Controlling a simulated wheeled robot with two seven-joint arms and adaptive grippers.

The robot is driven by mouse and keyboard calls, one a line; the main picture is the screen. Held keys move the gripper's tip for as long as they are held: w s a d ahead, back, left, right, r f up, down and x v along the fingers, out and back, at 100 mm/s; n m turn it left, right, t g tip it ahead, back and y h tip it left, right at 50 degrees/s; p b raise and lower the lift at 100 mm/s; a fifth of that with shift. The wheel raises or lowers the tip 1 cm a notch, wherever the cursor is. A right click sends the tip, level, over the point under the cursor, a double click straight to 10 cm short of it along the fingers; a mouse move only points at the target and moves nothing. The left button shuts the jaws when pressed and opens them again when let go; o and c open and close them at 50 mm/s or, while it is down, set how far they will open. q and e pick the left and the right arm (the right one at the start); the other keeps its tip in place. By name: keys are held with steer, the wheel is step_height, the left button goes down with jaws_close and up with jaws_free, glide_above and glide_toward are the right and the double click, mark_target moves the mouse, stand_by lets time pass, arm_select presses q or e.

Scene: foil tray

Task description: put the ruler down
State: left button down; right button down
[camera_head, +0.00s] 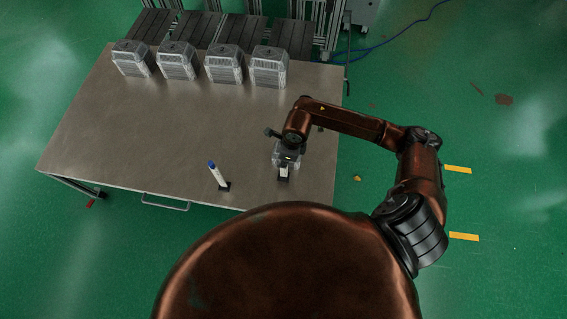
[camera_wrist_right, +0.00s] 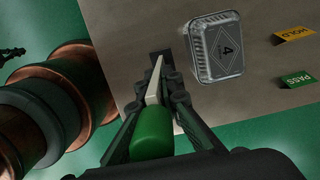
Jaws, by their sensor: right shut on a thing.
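I see no ruler in either view. My right gripper (camera_head: 285,164) is low over the front right part of the table (camera_head: 170,120). In the right wrist view its fingers (camera_wrist_right: 162,84) are shut on a white marker (camera_wrist_right: 153,88) with a green end. The green end points towards the camera. The marker's far end meets a small black block (camera_wrist_right: 160,54) on the table; I cannot tell whether it is seated in it. A similar white marker with a blue end (camera_head: 218,174) stands in a black base to the left. My left gripper is not in view.
Several foil tray stacks (camera_head: 224,64) line the table's back. A foil tray labelled 4 (camera_wrist_right: 213,48) is beside the gripper in the right wrist view, with a yellow HOLD sign (camera_wrist_right: 294,33) and green PASS sign (camera_wrist_right: 297,80) farther right. The table's middle and left are clear.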

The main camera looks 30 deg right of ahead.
mark_target(284, 175)
steer(key=f, duration=0.3)
steer(key=w+f, duration=0.1)
steer(key=shift+w+d+f, duration=0.1)
steer(key=shift+d+f, duration=0.15)
steer(key=shift+b, duration=0.3)
steer(key=shift+f, duration=0.15)
steer(key=c, duration=2.1)
jaws_free()
